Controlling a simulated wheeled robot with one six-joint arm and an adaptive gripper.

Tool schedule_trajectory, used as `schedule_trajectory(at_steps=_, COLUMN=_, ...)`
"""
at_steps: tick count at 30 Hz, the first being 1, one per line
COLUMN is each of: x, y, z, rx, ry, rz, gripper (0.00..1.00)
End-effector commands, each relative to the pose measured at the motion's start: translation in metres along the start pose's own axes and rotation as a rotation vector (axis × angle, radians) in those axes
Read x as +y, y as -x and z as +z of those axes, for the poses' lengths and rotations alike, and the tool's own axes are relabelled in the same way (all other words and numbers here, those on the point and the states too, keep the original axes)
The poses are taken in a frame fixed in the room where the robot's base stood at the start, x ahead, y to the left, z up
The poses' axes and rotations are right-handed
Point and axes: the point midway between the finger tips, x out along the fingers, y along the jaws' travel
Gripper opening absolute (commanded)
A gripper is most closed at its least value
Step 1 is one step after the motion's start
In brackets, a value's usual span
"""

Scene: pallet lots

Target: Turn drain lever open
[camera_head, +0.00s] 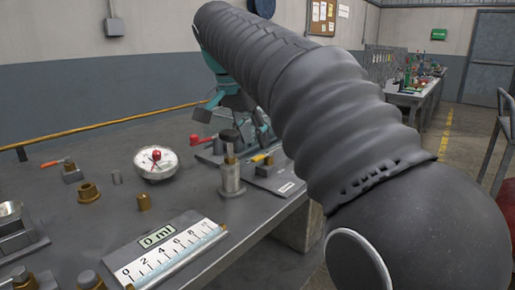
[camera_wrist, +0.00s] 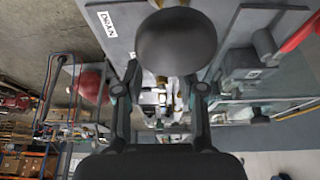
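A small yellow lever (camera_head: 262,156) lies on a base plate by a white label (camera_head: 287,188) near the bench's right edge. The wrist view shows a label reading DRAIN (camera_wrist: 107,24); the lever cannot be made out there, only brass bits (camera_wrist: 162,82) beside a large dark round knob (camera_wrist: 177,42). My gripper (camera_head: 236,118) is above the bench, near the lever and a black-topped post. In the wrist view my gripper (camera_wrist: 164,80) has its fingers apart, with the knob just beyond them. Whether they touch anything is unclear.
The black-topped post (camera_head: 231,178) stands close by. A red-handled lever (camera_head: 200,139) is behind; it also shows in the wrist view (camera_wrist: 301,32). A dial gauge (camera_head: 156,163), an orange-handled valve (camera_head: 57,162) and a 0 ml scale (camera_head: 165,252) are on the bench (camera_head: 95,222).

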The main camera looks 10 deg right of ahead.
Motion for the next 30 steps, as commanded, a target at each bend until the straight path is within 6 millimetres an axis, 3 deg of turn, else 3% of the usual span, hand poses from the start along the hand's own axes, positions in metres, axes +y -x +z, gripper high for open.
schedule_trajectory(at_steps=3, x=0.001, y=-0.018, z=0.0, rx=0.0, ry=0.0, rz=0.001, gripper=0.39)
schedule_trajectory(at_steps=9, x=0.0, y=-0.036, z=0.0, rx=0.0, ry=0.001, rz=0.0, gripper=0.39)
schedule_trajectory(at_steps=20, x=0.0, y=-0.04, z=0.001, rx=0.001, ry=0.001, rz=-0.001, gripper=0.39)
schedule_trajectory(at_steps=24, x=0.0, y=-0.04, z=0.001, rx=0.0, ry=0.001, rz=-0.001, gripper=0.04)
schedule_trajectory(at_steps=25, x=0.0, y=-0.04, z=0.001, rx=0.0, ry=0.001, rz=-0.001, gripper=0.0)
schedule_trajectory(at_steps=30, x=0.0, y=-0.04, z=0.001, rx=0.0, ry=0.002, rz=-0.001, gripper=0.0)
